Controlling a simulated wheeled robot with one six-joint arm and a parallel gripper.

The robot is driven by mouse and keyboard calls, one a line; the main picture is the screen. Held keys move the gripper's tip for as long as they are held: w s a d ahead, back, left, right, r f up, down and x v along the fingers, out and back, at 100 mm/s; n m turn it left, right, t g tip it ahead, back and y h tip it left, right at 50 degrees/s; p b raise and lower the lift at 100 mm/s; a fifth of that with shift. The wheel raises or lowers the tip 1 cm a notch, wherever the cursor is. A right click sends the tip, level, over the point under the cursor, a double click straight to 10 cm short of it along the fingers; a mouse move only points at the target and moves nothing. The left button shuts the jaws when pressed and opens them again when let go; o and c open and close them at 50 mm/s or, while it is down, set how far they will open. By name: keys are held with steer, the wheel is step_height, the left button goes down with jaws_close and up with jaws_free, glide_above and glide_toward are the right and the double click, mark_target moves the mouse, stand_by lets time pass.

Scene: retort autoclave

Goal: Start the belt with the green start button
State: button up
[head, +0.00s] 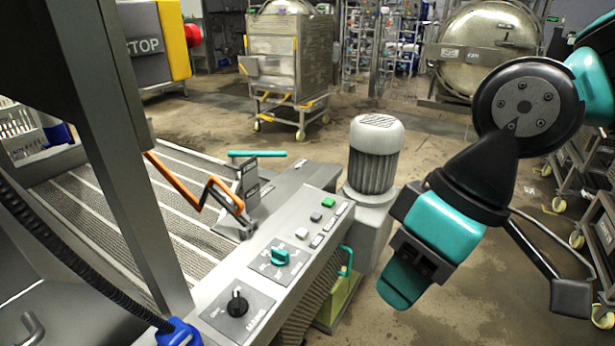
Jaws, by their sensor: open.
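A dark button (316,216) and a white button (302,232) sit nearer to me in the same row. The ribbed belt (130,222) runs to the left of the panel. My gripper (412,270), teal and black, hangs to the right of the panel and points down. It is open, empty and well apart from the green button, which is in full view.
A teal rotary knob (280,256) and a black rotary switch (237,303) stick up from the near panel. A ribbed motor (374,160) stands just beyond the buttons. An orange bent rod (188,188) crosses the belt. A steel post (122,150) stands at left.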

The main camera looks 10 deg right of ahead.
jaws_close()
stand_by(1.8)
